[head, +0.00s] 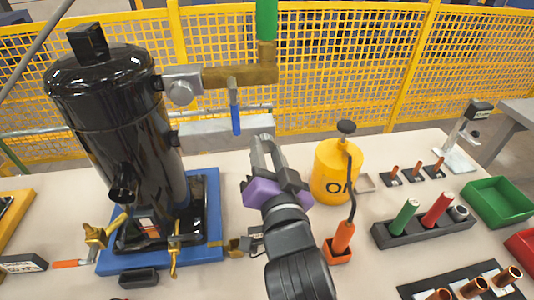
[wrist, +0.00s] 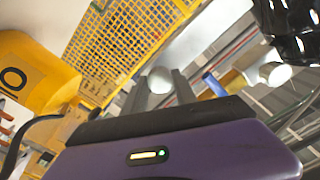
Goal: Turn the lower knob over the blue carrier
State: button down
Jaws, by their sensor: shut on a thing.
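My gripper (head: 264,145) is raised in the middle of the head view, right of the black tank (head: 115,120). In the wrist view its two dark fingers (wrist: 160,92) close on a pale round knob-like piece (wrist: 159,79); I cannot tell what it belongs to. The blue carrier (head: 212,208) lies under the tank, left of my gripper. A silver knob (head: 181,92) sits on the tank's upper side fitting and shows in the wrist view (wrist: 275,73). A black knob-like part (head: 123,187) is lower on the tank's front.
A brass pipe (head: 240,75) with a hanging blue lever (head: 235,115) runs above and left of my gripper. A yellow canister (head: 333,170) stands close on the right. Brass clamps (head: 174,250) stand at the carrier's front edge. Yellow mesh fencing (head: 340,70) is behind.

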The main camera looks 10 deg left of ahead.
jog(key=shift+f, duration=0.2)
dwell(0.3)
jog(key=c, duration=1)
grip_release()
jog(key=shift+r, duration=0.1)
jog(key=shift+s, duration=0.1)
jog(key=v, duration=0.7)
jog(key=shift+s, duration=0.35)
jog(key=shift+d, duration=0.1)
